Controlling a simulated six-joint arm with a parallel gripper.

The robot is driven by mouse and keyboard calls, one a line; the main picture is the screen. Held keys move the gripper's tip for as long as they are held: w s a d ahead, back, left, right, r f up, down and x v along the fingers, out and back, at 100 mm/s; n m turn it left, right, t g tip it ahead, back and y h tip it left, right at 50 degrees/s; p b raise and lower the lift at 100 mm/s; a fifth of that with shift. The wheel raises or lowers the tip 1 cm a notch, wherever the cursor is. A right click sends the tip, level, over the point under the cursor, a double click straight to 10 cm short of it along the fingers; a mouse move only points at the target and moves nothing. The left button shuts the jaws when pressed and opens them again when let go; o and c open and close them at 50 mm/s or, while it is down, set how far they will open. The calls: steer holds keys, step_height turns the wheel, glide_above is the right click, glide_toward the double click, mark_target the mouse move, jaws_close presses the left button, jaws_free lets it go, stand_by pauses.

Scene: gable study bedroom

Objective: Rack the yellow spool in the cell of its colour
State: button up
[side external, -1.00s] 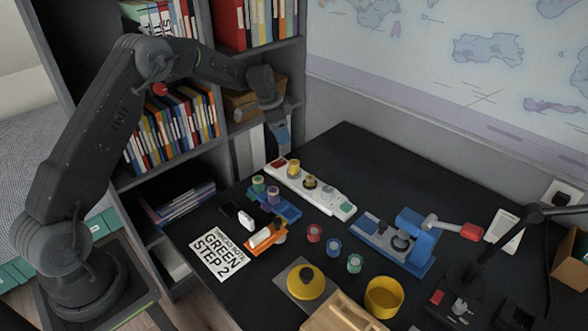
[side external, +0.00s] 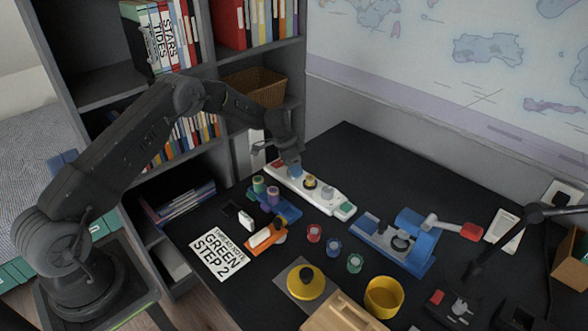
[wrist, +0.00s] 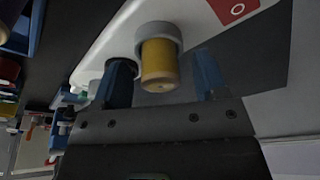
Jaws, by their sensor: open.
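The yellow spool (wrist: 161,62), with a grey flange, stands in the white strip (wrist: 100,45) near its red-marked end. My gripper (wrist: 165,76) is open, its blue fingers on either side of the spool, with a gap visible on the right. A blue rack (side external: 290,214) beside the strip holds a green spool (side external: 258,185) and a purple spool (side external: 273,196).
Loose red (side external: 314,233), blue (side external: 334,247) and green (side external: 354,263) spools stand mid-table. An orange holder (side external: 262,244) and a printed sheet (side external: 217,256) lie left. A blue device (side external: 412,240) with a red-ended lever and a yellow cup (side external: 384,297) stand right. Shelves border the left.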

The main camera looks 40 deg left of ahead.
steer(key=shift+c, duration=0.2)
steer(key=c, duration=1)
steer(key=shift+o, duration=0.2)
